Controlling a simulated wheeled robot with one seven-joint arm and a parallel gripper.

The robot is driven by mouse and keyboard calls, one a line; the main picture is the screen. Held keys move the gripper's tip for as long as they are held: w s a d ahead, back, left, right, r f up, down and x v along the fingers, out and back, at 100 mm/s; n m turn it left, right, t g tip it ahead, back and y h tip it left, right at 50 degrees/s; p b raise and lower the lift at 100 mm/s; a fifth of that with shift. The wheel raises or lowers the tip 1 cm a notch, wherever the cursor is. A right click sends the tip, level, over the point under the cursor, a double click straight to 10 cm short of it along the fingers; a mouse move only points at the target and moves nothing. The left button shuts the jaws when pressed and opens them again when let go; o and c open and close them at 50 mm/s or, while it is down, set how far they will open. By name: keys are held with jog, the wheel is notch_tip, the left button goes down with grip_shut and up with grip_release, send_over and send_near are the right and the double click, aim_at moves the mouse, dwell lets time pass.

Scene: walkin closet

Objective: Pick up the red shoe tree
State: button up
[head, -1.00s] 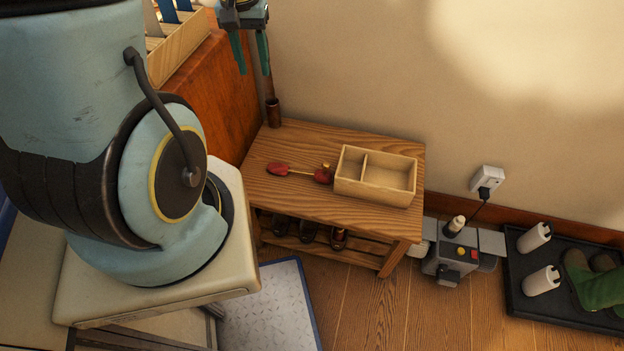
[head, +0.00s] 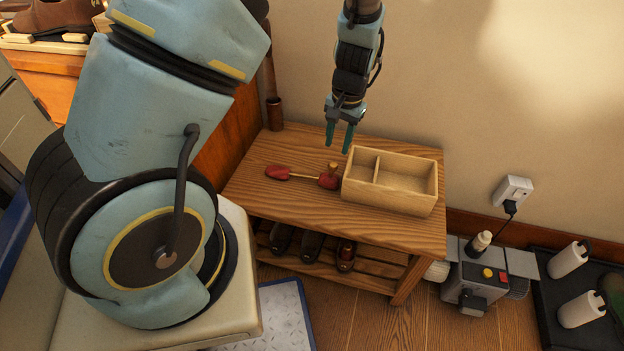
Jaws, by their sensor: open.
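The red shoe tree (head: 328,181) lies on top of the wooden bench (head: 300,219). It has a red front piece at the left, a thin light rod, and a red heel piece with a small brass-coloured knob at the right. Its right end is close beside the open wooden box; I cannot tell if they touch. My gripper (head: 340,139) points down with two green fingers apart and nothing between them. In the picture it is just above the heel end, apart from it and higher than the bench top.
The two-compartment wooden box (head: 408,204) looks empty. A brown tube (head: 274,114) stands at the bench's back left corner. Dark shoes (head: 311,246) sit on the lower shelf. A grey machine (head: 478,280) stands right of the bench. The bench top's front left is clear.

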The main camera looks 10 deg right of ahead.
aim_at(333, 164)
jog(key=f, duration=0.7)
jog(key=shift+w+a+f, duration=0.2)
jog(key=shift+a, duration=0.05)
grip_shut()
dwell(1.2)
